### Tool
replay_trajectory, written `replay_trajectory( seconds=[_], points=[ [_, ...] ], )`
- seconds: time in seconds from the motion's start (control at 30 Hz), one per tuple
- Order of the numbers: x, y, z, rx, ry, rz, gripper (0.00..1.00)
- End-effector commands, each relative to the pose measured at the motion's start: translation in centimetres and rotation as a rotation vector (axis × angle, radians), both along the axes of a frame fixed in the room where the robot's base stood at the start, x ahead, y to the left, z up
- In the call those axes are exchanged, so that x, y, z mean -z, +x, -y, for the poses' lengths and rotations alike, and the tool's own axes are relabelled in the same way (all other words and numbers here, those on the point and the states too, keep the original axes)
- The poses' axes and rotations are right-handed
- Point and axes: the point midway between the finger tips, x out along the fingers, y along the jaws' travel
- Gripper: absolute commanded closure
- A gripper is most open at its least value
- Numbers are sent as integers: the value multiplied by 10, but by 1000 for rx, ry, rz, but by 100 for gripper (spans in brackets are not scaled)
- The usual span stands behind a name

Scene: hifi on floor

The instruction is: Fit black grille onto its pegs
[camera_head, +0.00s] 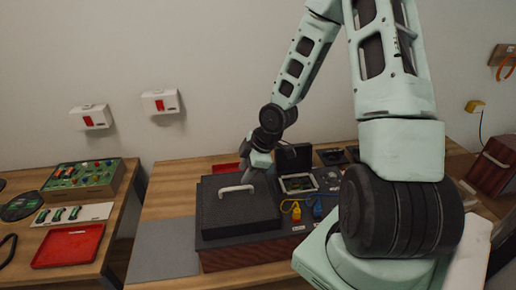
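A thick black slab (226,213) with a pale handle (237,188) on top sits on the left part of a dark, wood-sided unit (245,258). A smaller black panel (294,157) stands upright at the back of the unit, just right of my gripper. I cannot tell for sure which of these is the black grille. No pegs can be made out. My gripper (260,176) points down over the back of the unit, behind and right of the handle. Its fingers are small and partly hidden, so their opening and any hold are unclear.
A yellow plug (296,213) and a blue plug (318,208) hang at the unit's front. A pale-framed tray (298,184) lies behind them. The left table holds a red tray (69,245) and a green parts box (84,178). A grey mat (163,250) is bare. My arm hides the right side.

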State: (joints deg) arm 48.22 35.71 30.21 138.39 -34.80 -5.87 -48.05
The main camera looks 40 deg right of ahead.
Motion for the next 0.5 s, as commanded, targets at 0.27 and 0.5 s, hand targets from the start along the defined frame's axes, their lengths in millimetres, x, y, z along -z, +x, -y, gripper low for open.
replay_trajectory(
  seconds=[0.27,0.5],
  points=[
    [-48,-17,12,4,0,2,63],
    [-76,-29,18,3,0,1,63]
  ],
)
